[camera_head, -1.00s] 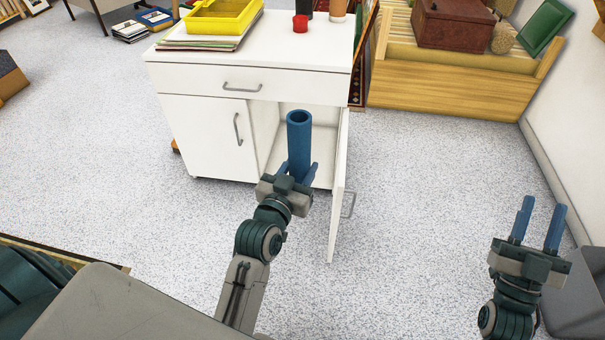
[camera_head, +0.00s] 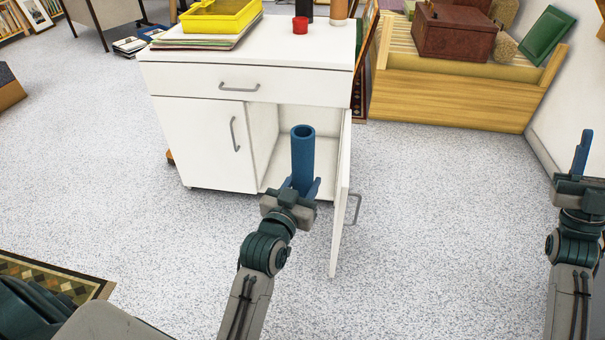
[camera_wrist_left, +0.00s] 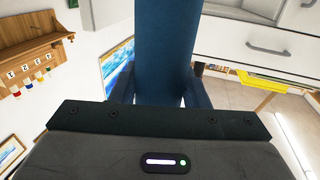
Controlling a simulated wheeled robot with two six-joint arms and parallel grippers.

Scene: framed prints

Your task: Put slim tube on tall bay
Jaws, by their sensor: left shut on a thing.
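The slim tube (camera_head: 303,160) is blue, hollow and upright. My left gripper (camera_head: 293,192) is shut on its lower part. In the head view the tube overlaps the open tall bay (camera_head: 266,125) on the right of a white cabinet. I cannot tell whether any of the tube is inside the bay. In the left wrist view the tube (camera_wrist_left: 167,50) rises from between the fingers, with white cabinet fronts at upper right. My right gripper (camera_head: 582,152) is at the right edge. Only one finger shows clearly, so its opening cannot be told.
The cabinet door (camera_head: 340,215) stands open to the right of the tube, near my left gripper. A yellow tray (camera_head: 220,17), papers and a red cup (camera_head: 300,25) are on the cabinet top. A wooden bench (camera_head: 450,95) stands behind at right. Speckled floor lies clear on both sides.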

